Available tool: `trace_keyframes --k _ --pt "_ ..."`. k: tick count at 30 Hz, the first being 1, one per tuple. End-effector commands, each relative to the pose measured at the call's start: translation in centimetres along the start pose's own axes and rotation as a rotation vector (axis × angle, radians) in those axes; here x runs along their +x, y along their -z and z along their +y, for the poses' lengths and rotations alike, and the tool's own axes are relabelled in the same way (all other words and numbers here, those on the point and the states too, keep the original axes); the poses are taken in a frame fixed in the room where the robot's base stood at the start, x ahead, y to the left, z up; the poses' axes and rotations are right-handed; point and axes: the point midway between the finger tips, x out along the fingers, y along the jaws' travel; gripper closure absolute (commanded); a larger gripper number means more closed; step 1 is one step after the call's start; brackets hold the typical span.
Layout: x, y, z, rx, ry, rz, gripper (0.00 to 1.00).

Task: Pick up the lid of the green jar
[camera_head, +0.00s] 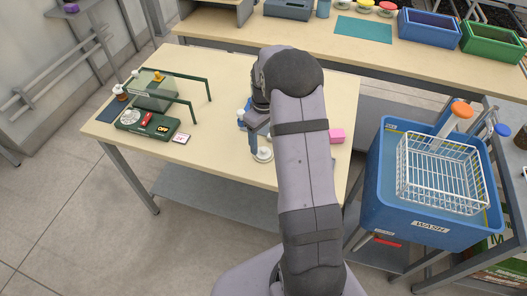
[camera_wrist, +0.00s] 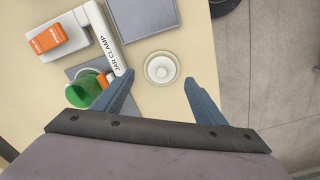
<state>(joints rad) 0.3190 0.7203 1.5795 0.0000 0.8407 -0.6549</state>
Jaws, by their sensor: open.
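A small white round piece with a raised centre (camera_wrist: 161,68) lies on the table; it looks like a lid, but I cannot tell for sure. It also shows in the head view (camera_head: 264,155), just below my gripper. The green jar (camera_wrist: 78,95) is at the left of the wrist view, beside the white arm marked JAR CLAMP (camera_wrist: 117,55), partly hidden by my left finger. My gripper (camera_wrist: 159,77) is open and empty. In the wrist view its fingertips lie on either side of the white piece. In the head view my arm hides most of the jar and clamp.
An orange block (camera_wrist: 60,38) sits on the clamp base. A grey square mat (camera_wrist: 150,15) lies beyond the white piece. A blue tub (camera_head: 385,200) stands far right.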

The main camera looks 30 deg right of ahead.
Motion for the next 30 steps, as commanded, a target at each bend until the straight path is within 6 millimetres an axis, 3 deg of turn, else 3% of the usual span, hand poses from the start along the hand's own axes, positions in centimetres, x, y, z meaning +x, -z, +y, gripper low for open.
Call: trace_keyframes --k 10,20,25,30 --pt "3.7 0.1 -0.4 0.0 0.002 -0.002 0.35" --pt "4.3 0.1 -0.4 0.0 0.0 -0.001 0.35" --pt "4.3 0.1 -0.4 0.0 0.001 -0.001 0.76" --pt "4.3 0.1 -0.4 0.0 0.001 -0.001 0.78"
